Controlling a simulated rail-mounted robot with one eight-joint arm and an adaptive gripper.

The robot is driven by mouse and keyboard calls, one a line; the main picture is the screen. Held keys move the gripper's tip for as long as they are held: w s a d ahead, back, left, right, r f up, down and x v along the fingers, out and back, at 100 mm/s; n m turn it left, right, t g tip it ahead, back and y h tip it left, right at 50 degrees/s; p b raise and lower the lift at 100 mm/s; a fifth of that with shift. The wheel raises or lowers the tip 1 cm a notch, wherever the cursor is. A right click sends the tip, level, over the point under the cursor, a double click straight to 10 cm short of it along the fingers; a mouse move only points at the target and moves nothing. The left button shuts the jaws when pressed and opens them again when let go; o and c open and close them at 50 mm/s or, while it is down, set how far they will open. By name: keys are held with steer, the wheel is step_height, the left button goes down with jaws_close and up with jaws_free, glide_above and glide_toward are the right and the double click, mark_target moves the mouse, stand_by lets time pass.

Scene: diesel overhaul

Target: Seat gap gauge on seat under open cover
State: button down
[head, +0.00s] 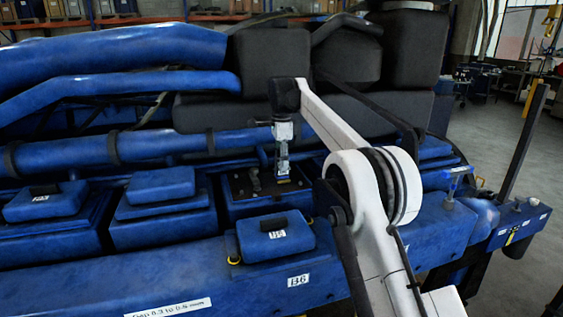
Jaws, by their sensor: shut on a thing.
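My gripper (283,165) points down over a dark open bay (240,187) in the blue engine. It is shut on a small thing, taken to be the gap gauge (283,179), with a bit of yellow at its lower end. The gauge is low, close to the dark parts in the bay. I cannot tell whether it touches the seat, which is too small to make out. A blue cover (275,237) with a black handle and a white label lies off the bay, on the ledge in front of it.
Two closed blue covers (45,201) (160,186) sit left of the bay. A thick blue pipe (150,145) runs close behind it. Large dark housings (270,58) rise at the back. White labels, one reading B6 (298,280), mark the front ledge.

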steer(key=c, duration=1.1)
jaws_free()
steer(key=shift+b, duration=0.35)
